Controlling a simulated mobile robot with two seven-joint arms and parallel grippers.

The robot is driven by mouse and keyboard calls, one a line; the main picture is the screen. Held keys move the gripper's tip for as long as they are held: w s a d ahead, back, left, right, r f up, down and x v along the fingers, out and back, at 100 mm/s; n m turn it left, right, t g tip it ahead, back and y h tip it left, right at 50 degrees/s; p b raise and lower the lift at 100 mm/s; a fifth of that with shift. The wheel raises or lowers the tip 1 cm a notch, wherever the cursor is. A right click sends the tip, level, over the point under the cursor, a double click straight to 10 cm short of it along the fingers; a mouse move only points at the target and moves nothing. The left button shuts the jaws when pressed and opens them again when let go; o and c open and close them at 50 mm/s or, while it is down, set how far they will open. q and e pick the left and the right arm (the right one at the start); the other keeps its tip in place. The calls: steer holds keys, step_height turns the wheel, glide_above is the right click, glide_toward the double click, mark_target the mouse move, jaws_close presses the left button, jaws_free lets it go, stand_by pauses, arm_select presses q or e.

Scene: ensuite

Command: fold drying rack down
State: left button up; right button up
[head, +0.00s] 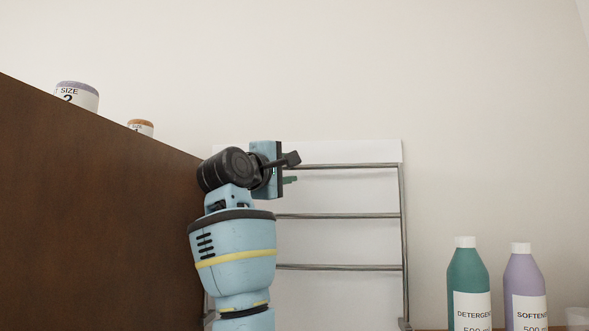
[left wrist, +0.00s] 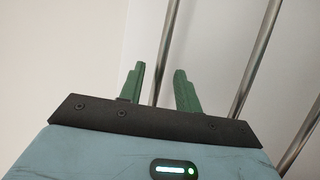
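The drying rack (head: 340,214) stands upright against a white panel (head: 340,151) on the wall, with several horizontal metal bars in a metal frame. My left gripper (head: 291,180) is in front of its upper left part, just below the level of the top bar (head: 350,166). In the left wrist view the two green fingers (left wrist: 160,88) are apart, and one metal bar (left wrist: 166,45) shows in the gap between them. I cannot tell how deep the bar sits between the fingers. My arm hides the left side of the rack. My right gripper is not in view.
A tall brown cabinet (head: 90,210) fills the left, close to my left arm, with two jars (head: 77,96) on top. A green detergent bottle (head: 468,280) and a purple softener bottle (head: 524,283) stand right of the rack. The wall above is bare.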

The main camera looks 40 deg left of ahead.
mark_target(295, 168)
arm_select(q)
steer(key=shift+w+a+r, duration=0.1)
steer(key=shift+w+r, duration=0.05)
steer(key=shift+w, duration=0.6)
steer(key=shift+w+a+r, duration=0.1)
steer(key=shift+w+r, duration=0.05)
steer(key=shift+w, duration=0.6)
jaws_close()
